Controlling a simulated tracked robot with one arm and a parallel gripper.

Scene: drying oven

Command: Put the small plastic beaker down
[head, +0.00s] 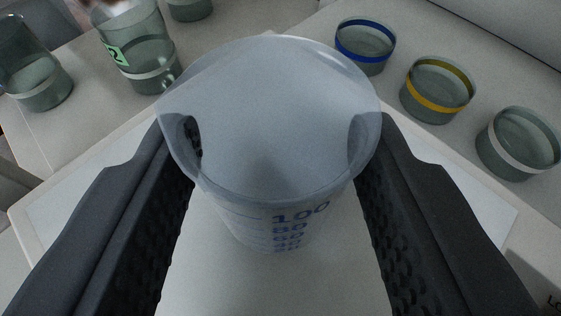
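The small plastic beaker (270,205) is translucent, with a spout at its rim on the left and blue graduation marks up to 100. It is upright in the middle of the head view. My gripper (276,140) has one dark, textured finger on each side of it. The fingertips press against its walls just below the rim, and they show dark through the plastic. The gripper is shut on the beaker. The beaker is above a white board or tray (70,215). I cannot tell whether its base touches that surface.
Three low glass dishes stand at the right: blue-banded (364,45), yellow-banded (437,88) and white-banded (519,143). At the upper left are a glass beaker with a green label (136,50), another glass vessel (35,70) and a partly cut-off dish (190,9).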

